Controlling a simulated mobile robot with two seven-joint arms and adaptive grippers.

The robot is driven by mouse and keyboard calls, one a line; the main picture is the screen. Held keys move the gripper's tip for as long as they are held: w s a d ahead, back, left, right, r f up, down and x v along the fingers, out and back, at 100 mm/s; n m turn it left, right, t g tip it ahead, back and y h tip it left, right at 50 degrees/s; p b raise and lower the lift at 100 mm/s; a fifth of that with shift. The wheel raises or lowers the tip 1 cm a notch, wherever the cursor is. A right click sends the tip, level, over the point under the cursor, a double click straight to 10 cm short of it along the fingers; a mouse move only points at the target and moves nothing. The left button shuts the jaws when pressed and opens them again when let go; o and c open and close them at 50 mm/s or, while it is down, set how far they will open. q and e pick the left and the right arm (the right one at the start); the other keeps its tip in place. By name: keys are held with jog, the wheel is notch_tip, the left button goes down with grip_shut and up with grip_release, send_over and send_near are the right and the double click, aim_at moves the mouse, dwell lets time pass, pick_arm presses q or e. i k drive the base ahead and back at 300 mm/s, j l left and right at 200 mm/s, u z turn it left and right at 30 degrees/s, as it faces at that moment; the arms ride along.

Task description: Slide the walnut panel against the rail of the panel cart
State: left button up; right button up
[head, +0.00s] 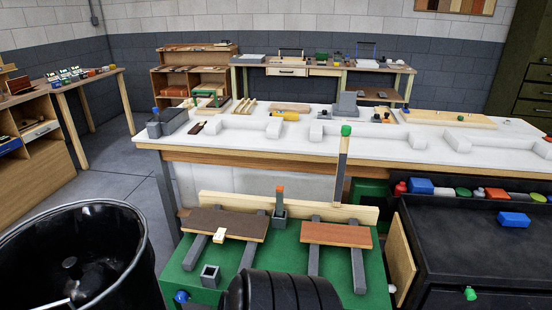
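The panel cart (352,290) has a green top and stands low in front of me. A pale wooden rail (325,207) runs along its far side. A dark brown panel, which looks like the walnut one (232,221), lies flat across two grey bars at the left, its far edge close to the rail. I cannot tell whether they touch. A small pale tab (219,236) sits at its near edge. A redder brown panel (336,234) lies on grey bars at the right. Neither of my grippers is in view.
A grey holder with an orange-tipped piece (280,197) stands between the panels. A small grey square cup (210,275) stands in front. A green-topped upright (341,170) rises by the rail. A black drum (75,255) is left, a black cabinet (470,245) right, a long white-topped bench (240,146) behind.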

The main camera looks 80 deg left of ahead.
aim_at(219, 237)
jog(key=k+j+u, duration=0.1)
jog(key=u, duration=2.95)
jog(key=i, duration=0.05)
